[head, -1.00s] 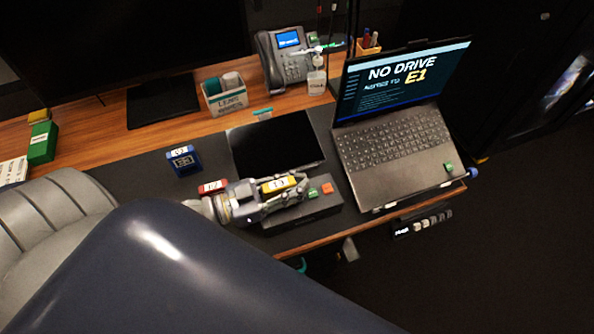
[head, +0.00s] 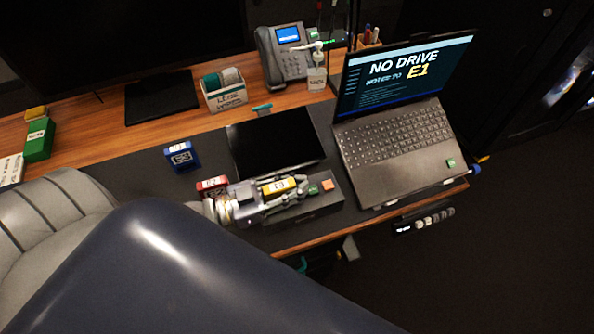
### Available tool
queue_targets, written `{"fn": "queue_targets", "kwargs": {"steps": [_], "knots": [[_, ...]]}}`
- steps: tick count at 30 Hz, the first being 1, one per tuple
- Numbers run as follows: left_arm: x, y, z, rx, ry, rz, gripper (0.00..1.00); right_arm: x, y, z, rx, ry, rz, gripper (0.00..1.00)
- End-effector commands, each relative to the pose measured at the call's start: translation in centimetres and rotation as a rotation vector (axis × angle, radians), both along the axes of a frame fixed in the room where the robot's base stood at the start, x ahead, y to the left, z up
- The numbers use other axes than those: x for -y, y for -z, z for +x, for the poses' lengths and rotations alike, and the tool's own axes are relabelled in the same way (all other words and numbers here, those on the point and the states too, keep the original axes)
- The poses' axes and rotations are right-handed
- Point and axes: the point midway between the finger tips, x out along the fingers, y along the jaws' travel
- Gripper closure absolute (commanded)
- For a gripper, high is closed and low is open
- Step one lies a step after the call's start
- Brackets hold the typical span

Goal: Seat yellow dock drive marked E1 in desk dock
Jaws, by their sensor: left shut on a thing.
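The yellow drive (head: 278,186) has a white label whose letters are too small to read. My left gripper (head: 290,190) is shut on it, fingers along its sides. It is over the dark desk dock (head: 310,206), which has a green button and an orange button at its right end. The hand hides the drive's underside and most of the dock's top, so I cannot tell whether the drive is in a slot or above it. The laptop screen (head: 404,74) reads "NO DRIVE" and "E1". My right gripper is not in view.
A red drive (head: 212,184) lies beside my left wrist and a blue drive (head: 181,156) is behind it on the dark mat. A black pad (head: 275,143) is behind the dock. The laptop keyboard (head: 395,148) is close to its right. The desk's front edge runs just before the dock.

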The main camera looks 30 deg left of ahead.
Motion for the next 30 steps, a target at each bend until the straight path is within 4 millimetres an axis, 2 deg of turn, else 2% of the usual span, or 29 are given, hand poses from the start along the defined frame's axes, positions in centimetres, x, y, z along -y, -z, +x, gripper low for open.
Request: {"fn": "queue_targets", "kwargs": {"steps": [13, 14, 17, 30], "knots": [[0.0, 1.2, 0.0, 0.001, 0.000, -0.001, 1.00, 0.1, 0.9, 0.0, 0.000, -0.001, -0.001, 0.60], [0.0, 1.1, 0.0, 0.001, 0.000, -0.001, 0.82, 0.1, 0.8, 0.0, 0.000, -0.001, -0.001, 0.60], [0.0, 1.1, 0.0, 0.001, 0.000, -0.001, 0.60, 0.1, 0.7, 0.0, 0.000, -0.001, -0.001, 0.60], [0.0, 1.1, 0.0, -0.001, 0.000, 0.000, 0.58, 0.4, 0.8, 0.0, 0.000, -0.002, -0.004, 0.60]]}}
